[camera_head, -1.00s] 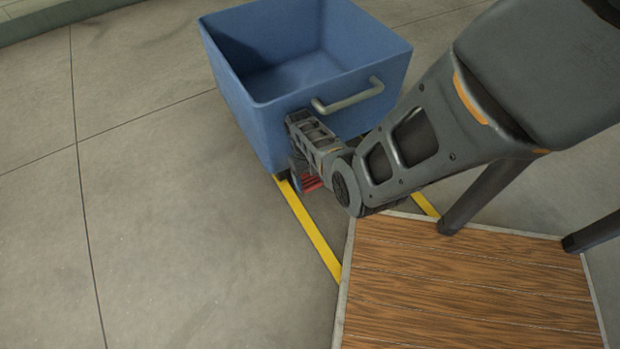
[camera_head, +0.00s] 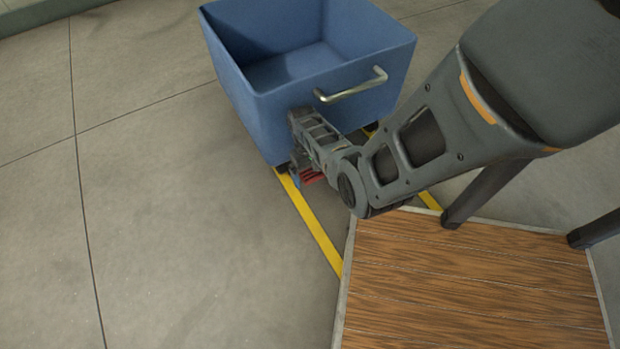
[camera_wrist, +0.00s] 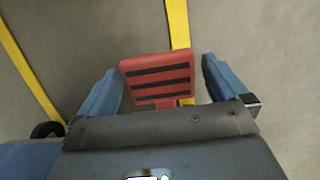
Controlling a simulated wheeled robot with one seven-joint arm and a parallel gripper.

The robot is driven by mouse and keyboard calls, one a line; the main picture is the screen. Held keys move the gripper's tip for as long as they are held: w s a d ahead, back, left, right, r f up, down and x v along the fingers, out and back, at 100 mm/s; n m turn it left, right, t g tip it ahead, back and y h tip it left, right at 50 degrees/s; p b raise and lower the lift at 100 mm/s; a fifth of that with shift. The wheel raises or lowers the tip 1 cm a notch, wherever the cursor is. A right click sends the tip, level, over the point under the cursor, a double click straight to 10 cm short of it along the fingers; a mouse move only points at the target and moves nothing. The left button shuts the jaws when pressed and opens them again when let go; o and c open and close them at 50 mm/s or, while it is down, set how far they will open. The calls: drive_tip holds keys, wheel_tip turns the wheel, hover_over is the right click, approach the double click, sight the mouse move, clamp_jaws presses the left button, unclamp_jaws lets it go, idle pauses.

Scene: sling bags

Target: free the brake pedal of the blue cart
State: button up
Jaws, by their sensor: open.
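The blue cart (camera_head: 262,115) stands on the floor with its metal handle (camera_head: 352,86) facing my arm. Its red brake pedal (camera_head: 313,176) shows low under the handle side, partly hidden by my wrist. In the wrist view the pedal (camera_wrist: 158,76) is a red plate with black stripes. My gripper (camera_wrist: 160,66) is open, with one blue finger on each side of the pedal and a visible gap on both sides. In the head view my gripper (camera_head: 304,178) is low beside the cart, mostly hidden by my wrist. Whether it touches the pedal cannot be told.
Yellow floor lines (camera_head: 312,222) run out from under the cart. A wood-topped platform (camera_head: 470,285) with a pale edge lies in front, below my arm. A dark wheel (camera_wrist: 47,130) shows at left in the wrist view. The floor left of the cart is clear.

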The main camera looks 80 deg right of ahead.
drive_tip(key=shift+x, duration=0.85)
drive_tip(key=shift+t+h, duration=0.8)
drive_tip(key=shift+h, duration=0.1)
wheel_tip(320, 180, up, 7)
drive_tip(key=p, duration=0.3)
drive_tip(key=shift+r, duration=0.2)
drive_tip(key=s+a+r+n+t+h+p, duration=0.1)
drive_tip(key=a+r+n+t+h+p, duration=0.1)
drive_tip(key=a+r+p, duration=0.5)
drive_tip(key=s+a+r+n+t+h+p, duration=0.1)
drive_tip(key=s+a+r+n+t+p, duration=0.1)
drive_tip(key=a+r+p, duration=0.6)
drive_tip(key=a+r+n+t, duration=0.1)
drive_tip(key=a+r, duration=0.3)
drive_tip(key=r, duration=0.4)
drive_tip(key=shift+a+r+n+t+h, duration=0.3)
drive_tip(key=shift+a+r+t+h, duration=0.1)
drive_tip(key=shift+t, duration=0.5)
drive_tip(key=shift+s, duration=0.2)
